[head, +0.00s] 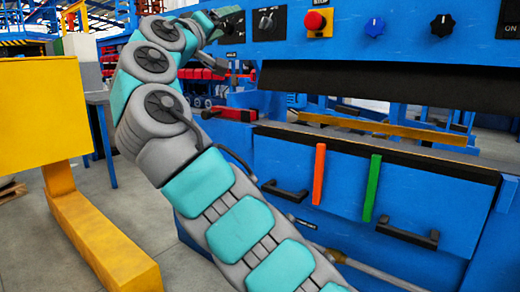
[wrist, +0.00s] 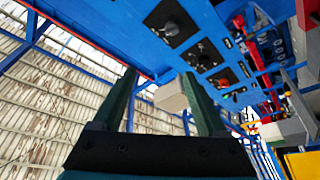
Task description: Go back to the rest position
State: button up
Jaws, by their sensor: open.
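My gripper (wrist: 160,76) is open in the wrist view, its two dark green fingers spread with nothing held between them. A pale box-like shape (wrist: 170,97) shows beyond the gap. The blue control panel (wrist: 110,25) slants across the top of that view, apart from the fingers as far as I can tell. In the head view my arm reaches up to the panel's left end, where the gripper is small and partly hidden. The panel carries a black switch (head: 266,23), a red button (head: 315,20), a blue knob (head: 375,27) and a black knob (head: 442,25).
A yellow block-like structure (head: 45,115) stands close on the left. Below the panel are a blue drawer front with black handles (head: 407,237), an orange strip (head: 319,174) and a green strip (head: 372,188). A red clamp-like part (head: 230,114) sits beside my arm.

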jog(key=w+d+f+m+g+h+p, duration=0.15)
jog(key=d+f+g, duration=0.25)
jog(key=d, duration=0.7)
jog(key=d+f+g+h+p, duration=0.2)
jog(key=d+f+g, duration=0.2)
jog(key=d, duration=0.7)
jog(key=s+d+f+m+g+y+p, duration=0.25)
jog(key=s+d+f+g, duration=0.35)
jog(key=s+d+f, duration=0.65)
jog(key=s+a+f+g+y+p, duration=0.15)
jog(key=s+f+g+y, duration=0.3)
jog(key=s+f, duration=1.2)
jog(key=s+a+f+g+y, duration=0.1)
jog(key=s+a+f+y, duration=0.1)
jog(key=s+a+f, duration=0.3)
jog(key=s+a+f+g+y+p, duration=0.1)
jog(key=s+a+f, duration=0.4)
jog(key=s, duration=0.7)
notch_tip(320, 180, down, 3)
jog(key=shift+r+g+y, duration=0.2)
jog(key=shift+g+y, duration=0.25)
jog(key=shift+y, duration=0.5)
